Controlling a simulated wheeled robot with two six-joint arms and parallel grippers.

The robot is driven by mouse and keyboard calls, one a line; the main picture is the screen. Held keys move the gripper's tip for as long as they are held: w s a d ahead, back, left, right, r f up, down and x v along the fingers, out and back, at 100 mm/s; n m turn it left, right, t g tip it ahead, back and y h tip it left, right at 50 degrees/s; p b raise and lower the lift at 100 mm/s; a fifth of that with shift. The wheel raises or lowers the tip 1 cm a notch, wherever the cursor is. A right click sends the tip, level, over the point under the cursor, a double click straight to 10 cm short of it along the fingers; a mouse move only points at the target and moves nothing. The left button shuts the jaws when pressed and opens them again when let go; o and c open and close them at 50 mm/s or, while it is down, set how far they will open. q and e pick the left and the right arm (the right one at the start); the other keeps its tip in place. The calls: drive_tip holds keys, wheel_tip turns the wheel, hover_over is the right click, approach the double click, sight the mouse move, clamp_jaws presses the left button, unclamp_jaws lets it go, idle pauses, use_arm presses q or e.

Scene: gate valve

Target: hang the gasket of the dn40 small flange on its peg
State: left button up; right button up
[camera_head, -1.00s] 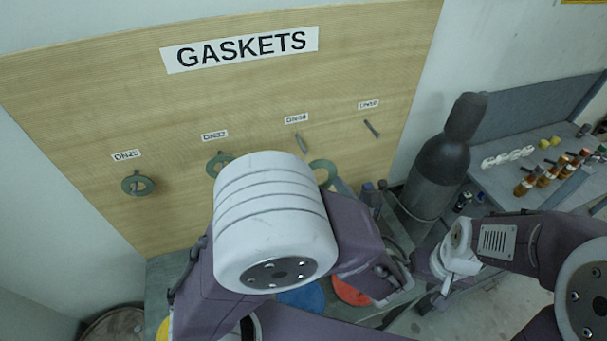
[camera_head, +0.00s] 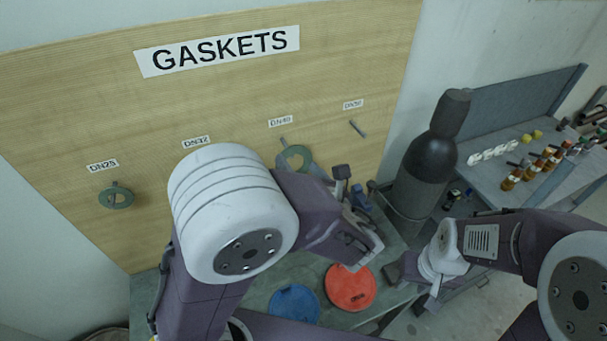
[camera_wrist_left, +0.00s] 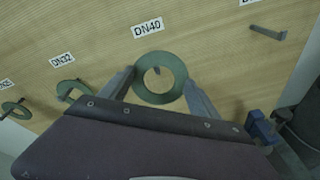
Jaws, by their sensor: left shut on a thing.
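The green ring gasket (camera_head: 303,153) is held just below and right of the DN40 peg (camera_head: 283,141) in the head view. In the left wrist view, the gasket (camera_wrist_left: 142,91) sits between the fingers of my left gripper (camera_wrist_left: 160,84), shut on it, under the DN40 label (camera_wrist_left: 148,27). A small dark piece shows inside its hole, probably the peg; I cannot tell whether the peg passes through. My right arm is at the right of the head view; its fingers are not clear.
The gasket board (camera_head: 80,90) also carries the DN25 gasket (camera_head: 116,203), the DN32 gasket (camera_wrist_left: 64,88) and a bare DN50 peg (camera_head: 357,128). Blue (camera_head: 294,304) and red (camera_head: 350,297) discs lie below. A dark cylinder (camera_head: 425,170) stands right of the board.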

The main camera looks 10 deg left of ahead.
sight(292, 157)
use_arm(q)
drive_tip(key=shift+b+x, duration=0.7)
drive_tip(key=shift+x, duration=1.75)
drive_tip(key=o, duration=1.5)
drive_tip(key=shift+o, duration=0.2)
